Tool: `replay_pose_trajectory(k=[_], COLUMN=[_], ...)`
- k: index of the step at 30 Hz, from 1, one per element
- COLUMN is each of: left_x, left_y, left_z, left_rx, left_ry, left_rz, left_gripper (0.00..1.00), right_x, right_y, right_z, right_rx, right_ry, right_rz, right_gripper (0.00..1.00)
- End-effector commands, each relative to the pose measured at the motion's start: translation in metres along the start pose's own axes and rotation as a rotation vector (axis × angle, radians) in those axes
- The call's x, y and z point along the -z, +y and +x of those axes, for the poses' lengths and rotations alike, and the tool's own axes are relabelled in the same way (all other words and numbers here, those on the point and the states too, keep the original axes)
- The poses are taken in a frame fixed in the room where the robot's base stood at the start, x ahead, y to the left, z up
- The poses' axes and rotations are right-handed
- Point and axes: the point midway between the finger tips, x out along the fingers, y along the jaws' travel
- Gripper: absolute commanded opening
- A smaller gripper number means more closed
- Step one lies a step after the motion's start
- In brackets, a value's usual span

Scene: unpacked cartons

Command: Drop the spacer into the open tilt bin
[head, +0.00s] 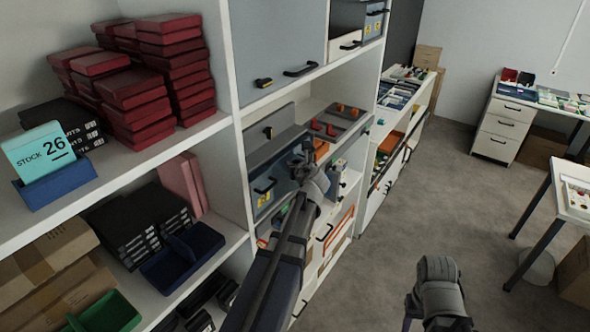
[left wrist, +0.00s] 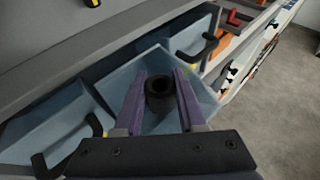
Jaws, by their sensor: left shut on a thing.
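The spacer (left wrist: 160,96), a short black ring with a hole through it, is held between the two purple fingertips of my left gripper (left wrist: 158,92). In the left wrist view it appears over the open tilt bin (left wrist: 150,62), a light blue bin tipped forward with its inside showing. The fingers hide part of the bin. In the head view my left gripper (head: 310,165) is in front of the bin row in the shelving; the spacer cannot be made out there.
Another pale blue bin (left wrist: 55,125) with a black handle lies left of the open one, and a grey-blue bin (left wrist: 190,45) beyond it. A shelf (head: 190,135) with red boxes (head: 135,85) stands at left.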

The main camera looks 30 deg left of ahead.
Motion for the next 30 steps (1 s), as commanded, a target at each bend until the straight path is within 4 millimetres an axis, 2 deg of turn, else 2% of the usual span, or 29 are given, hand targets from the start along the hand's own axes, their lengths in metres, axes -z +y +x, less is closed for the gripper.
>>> replay_pose_trajectory(k=[5,22,23,25,30], left_x=[-0.002,0.01,0.01,0.009,0.01], left_y=[0.0,0.0,0.0,0.0,0.0], left_z=[-0.001,0.004,0.004,0.004,0.004], left_rx=[0.0,0.0,0.0,0.0,0.0], left_ry=[0.0,0.0,0.0,0.0,0.0], left_rz=[0.0,0.0,0.0,0.0,0.0], left_gripper=[0.0,0.0,0.43,0.5,0.52], right_x=[0.0,0.001,0.001,0.001,0.001], right_y=[0.0,-0.001,-0.001,-0.001,-0.001], right_z=[-0.002,0.01,0.01,0.01,0.01], right_rx=[0.0,0.0,0.0,0.0,0.0], right_ry=[0.0,0.0,0.0,0.0,0.0], right_rz=[0.0,0.001,0.001,0.001,0.001], right_gripper=[0.5,0.5,0.5,0.5,0.5])
